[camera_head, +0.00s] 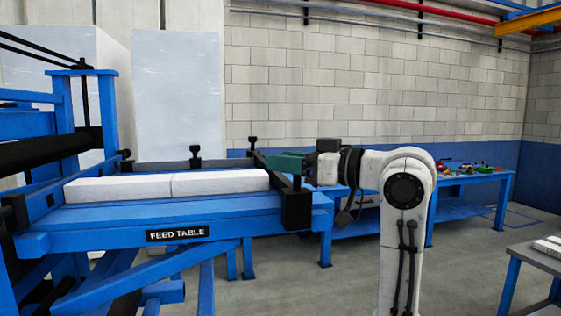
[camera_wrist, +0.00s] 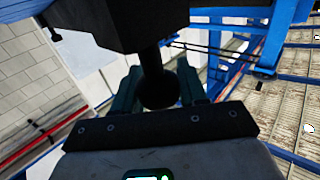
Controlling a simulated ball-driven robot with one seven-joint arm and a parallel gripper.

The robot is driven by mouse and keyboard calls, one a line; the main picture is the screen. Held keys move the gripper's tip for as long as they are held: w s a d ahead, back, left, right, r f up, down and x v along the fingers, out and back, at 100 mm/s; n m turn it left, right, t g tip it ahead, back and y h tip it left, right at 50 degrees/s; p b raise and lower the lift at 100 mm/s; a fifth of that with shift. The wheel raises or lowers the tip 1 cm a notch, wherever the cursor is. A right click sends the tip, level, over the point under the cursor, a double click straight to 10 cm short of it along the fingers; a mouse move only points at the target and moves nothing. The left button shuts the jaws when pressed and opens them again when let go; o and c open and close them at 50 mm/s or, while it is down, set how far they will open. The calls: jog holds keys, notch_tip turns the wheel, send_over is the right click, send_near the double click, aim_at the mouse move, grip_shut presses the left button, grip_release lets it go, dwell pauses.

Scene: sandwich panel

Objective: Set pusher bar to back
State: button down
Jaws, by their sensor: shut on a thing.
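The pusher bar (camera_head: 296,207) is a dark bar across the right end of the blue feed table (camera_head: 100,215), beside the end of the white blocks. A black stem with a round knob (camera_wrist: 158,92) sticks out from the bar (camera_wrist: 110,22) in the wrist view. My gripper (camera_head: 284,163) reaches the bar from the right, its teal fingers partly behind it in the head view. In the wrist view, my gripper (camera_wrist: 160,76) has one finger on each side of the stem and is shut on it. The exact finger contact is hidden.
Two white blocks (camera_head: 220,182) lie end to end on the table. A dark rail (camera_head: 175,165) with black knobs runs along its far side. A blue workbench (camera_head: 470,180) with tools stands behind my arm. Another table (camera_head: 540,255) is at the right edge. Open floor lies between.

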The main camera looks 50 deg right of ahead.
jog(key=s+d, duration=0.4)
jog(key=d, duration=0.2)
jog(key=shift+s+d, duration=0.15)
jog(key=c, duration=0.7)
grip_release()
jog(key=shift+d, duration=0.1)
jog(key=shift+s, duration=0.1)
jog(key=s+d+b, duration=0.1)
jog(key=s+d, duration=0.1)
jog(key=s, duration=0.8)
jog(key=shift+s+b, duration=0.25)
jog(key=shift+b, duration=0.15)
